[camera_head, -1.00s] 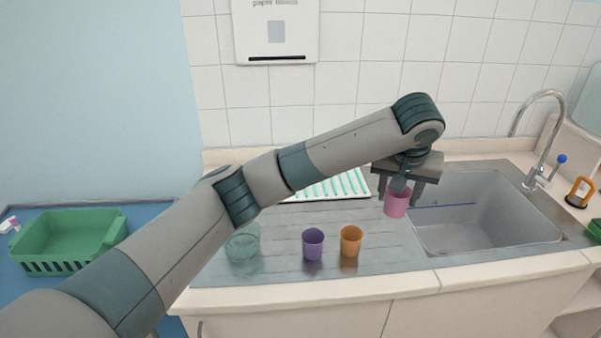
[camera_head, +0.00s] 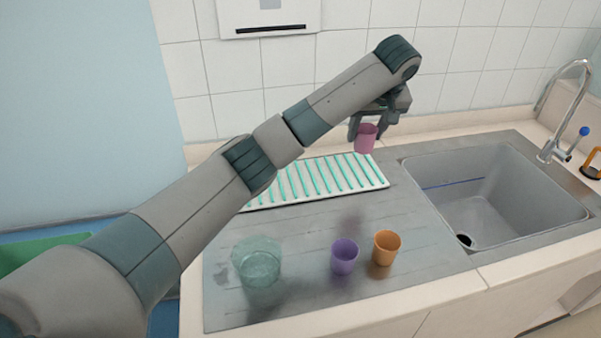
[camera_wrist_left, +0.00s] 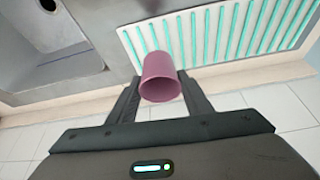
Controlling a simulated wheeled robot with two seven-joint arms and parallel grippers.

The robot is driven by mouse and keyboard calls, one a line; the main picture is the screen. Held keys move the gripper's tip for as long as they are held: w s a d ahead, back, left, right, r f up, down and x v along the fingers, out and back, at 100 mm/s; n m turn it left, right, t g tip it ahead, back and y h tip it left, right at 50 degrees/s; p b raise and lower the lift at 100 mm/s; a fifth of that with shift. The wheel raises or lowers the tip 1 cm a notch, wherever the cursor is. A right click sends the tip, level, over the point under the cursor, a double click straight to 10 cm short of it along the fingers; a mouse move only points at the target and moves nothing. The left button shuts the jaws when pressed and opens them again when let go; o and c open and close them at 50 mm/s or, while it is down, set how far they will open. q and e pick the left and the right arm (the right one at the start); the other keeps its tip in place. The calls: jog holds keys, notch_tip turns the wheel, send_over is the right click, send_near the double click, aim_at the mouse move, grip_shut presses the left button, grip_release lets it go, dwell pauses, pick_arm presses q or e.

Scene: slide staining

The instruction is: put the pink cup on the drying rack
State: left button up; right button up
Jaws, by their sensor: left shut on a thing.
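The pink cup (camera_head: 366,139) is held in my left gripper (camera_head: 369,126), above the far right part of the drying rack as seen in the head view. In the left wrist view the pink cup (camera_wrist_left: 160,78) sits between the two fingers of my left gripper (camera_wrist_left: 158,92), with its opening facing the camera. The drying rack (camera_head: 384,184) is a white tray with green-teal ribs lying on the steel drainboard. It also shows in the left wrist view (camera_wrist_left: 128,38), beyond the cup. My arm hides the rack's left part in the head view. My right gripper is not in view.
A purple cup (camera_head: 344,257), an orange cup (camera_head: 386,247) and a clear greenish glass beaker (camera_head: 257,262) stand on the drainboard in front of the rack. The sink (camera_head: 490,200) with its tap (camera_head: 573,100) is to the right. A tiled wall (camera_head: 450,75) rises behind.

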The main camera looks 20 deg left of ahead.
pick_arm(q)
jog(key=shift+d, duration=0.1)
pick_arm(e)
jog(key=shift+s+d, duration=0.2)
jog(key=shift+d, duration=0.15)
pick_arm(q)
jog(key=shift+a+f, duration=0.15)
jog(key=shift+a, duration=0.2)
jog(key=a+f+p, duration=0.1)
jog(key=a+f, duration=0.1)
jog(key=a, duration=0.1)
jog(key=a+f+p, duration=0.2)
jog(key=a, duration=0.2)
jog(key=a+f+p, duration=0.1)
jog(key=a+f, duration=0.1)
jog(key=a, duration=0.2)
jog(key=shift+s+f, duration=0.3)
jog(key=shift+f, duration=0.05)
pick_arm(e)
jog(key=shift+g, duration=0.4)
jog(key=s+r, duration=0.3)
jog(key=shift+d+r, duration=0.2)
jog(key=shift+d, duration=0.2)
pick_arm(q)
jog(key=shift+f, duration=0.1)
